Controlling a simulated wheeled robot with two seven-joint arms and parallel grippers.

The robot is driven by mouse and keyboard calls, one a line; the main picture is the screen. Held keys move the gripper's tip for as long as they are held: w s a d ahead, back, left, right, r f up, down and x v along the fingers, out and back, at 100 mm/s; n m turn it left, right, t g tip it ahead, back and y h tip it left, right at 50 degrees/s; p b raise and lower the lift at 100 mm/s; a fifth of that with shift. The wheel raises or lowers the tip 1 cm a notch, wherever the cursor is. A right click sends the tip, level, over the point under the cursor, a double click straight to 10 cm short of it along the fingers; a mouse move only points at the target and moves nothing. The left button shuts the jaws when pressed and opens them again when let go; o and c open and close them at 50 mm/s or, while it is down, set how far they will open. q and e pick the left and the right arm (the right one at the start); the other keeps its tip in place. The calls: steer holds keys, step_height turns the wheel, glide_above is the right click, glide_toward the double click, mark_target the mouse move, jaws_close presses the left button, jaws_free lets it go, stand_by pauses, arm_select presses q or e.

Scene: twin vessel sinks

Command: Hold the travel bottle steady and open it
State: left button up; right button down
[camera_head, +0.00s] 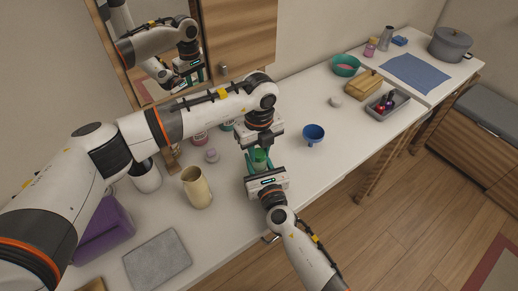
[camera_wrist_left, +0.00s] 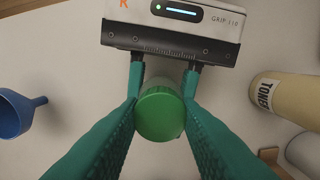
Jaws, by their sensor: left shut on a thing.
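The green travel bottle (camera_head: 260,158) stands upright near the counter's front edge, mostly hidden between my grippers. Its round green cap (camera_wrist_left: 160,114) shows from above in the left wrist view. My left gripper (camera_head: 258,147) comes down from above, its teal fingers shut on the cap from both sides. My right gripper (camera_head: 260,165) reaches in level from the front edge. Its fingers flank the bottle below the cap and appear closed on it; the contact is hidden. The right gripper's body also shows at the top of the left wrist view (camera_wrist_left: 170,30).
A cream jar (camera_head: 197,187) and a small lilac-topped item (camera_head: 211,156) stand left. A wooden box (camera_head: 363,85) and grey tray (camera_head: 387,105) are farther right. White counter lies clear between.

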mark_target(259, 153)
arm_select(q)
steer(key=shift+r, duration=0.15)
steer(key=shift+r, duration=0.95)
steer(key=shift+r, duration=2)
arm_select(e)
steer(key=c, duration=0.8)
jaws_free()
